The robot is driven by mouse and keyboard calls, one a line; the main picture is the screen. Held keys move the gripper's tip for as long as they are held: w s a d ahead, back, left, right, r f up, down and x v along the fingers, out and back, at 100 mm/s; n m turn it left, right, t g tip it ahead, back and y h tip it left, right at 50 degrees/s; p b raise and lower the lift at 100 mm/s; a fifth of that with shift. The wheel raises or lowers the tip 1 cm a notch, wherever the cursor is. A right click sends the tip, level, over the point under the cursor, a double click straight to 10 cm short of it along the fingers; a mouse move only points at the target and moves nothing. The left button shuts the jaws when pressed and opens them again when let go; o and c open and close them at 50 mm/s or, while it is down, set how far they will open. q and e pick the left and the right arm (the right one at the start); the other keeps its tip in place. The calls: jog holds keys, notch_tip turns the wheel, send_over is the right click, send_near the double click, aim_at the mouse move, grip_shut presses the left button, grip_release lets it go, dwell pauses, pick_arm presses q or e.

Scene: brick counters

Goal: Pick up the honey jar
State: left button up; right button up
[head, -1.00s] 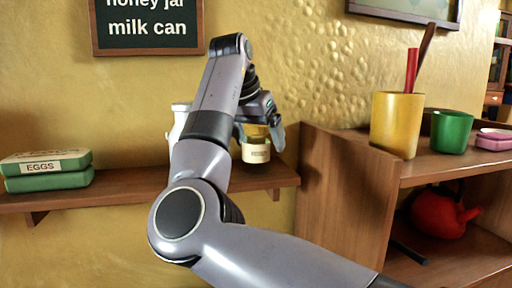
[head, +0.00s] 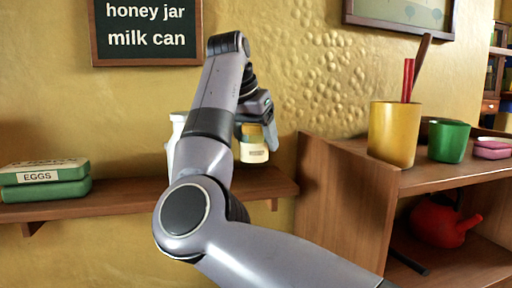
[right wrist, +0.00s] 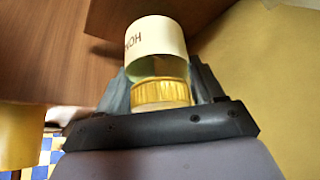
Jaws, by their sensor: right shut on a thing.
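The honey jar (head: 254,153) has a cream label and a yellow lid. It is at the right end of the wall shelf, and a gap seems to show between its base and the shelf board. My right gripper (head: 257,132) is shut on it from above, with a finger on each side. In the right wrist view the jar (right wrist: 155,40) sits between the fingers of the gripper (right wrist: 162,85), its gold lid towards the palm and part of its label lettering showing. My left gripper is not in view.
The wall shelf (head: 120,196) also holds green egg cartons (head: 45,180) and a white container (head: 176,125) partly behind my arm. A wooden cabinet (head: 345,195) stands close on the right, with a yellow cup (head: 394,135), green cup (head: 449,141) and red teapot (head: 440,218).

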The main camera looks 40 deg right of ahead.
notch_tip(320, 180, up, 8)
jog(key=shift+f, duration=0.1)
